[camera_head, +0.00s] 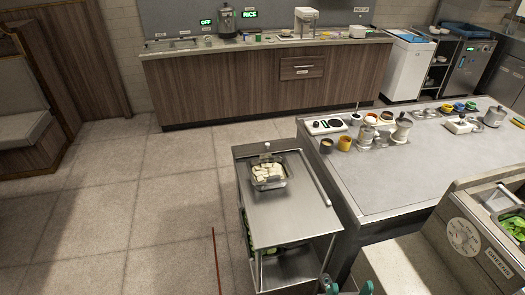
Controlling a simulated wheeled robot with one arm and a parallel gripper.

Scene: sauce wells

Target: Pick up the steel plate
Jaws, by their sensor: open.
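I cannot single out a plain steel plate in this view. The nearest steel dish is a shallow steel pan (283,184) holding white pieces, on top of the steel cart (290,220). My gripper (348,288) shows only as two greenish fingertips at the bottom edge. They are apart with nothing visible between them, in front of the cart's lower right side. The rest of my gripper is cut off by the frame.
A steel counter (420,180) with sauce wells and several pots stands right of the cart. A wooden back counter (225,88) runs along the wall.

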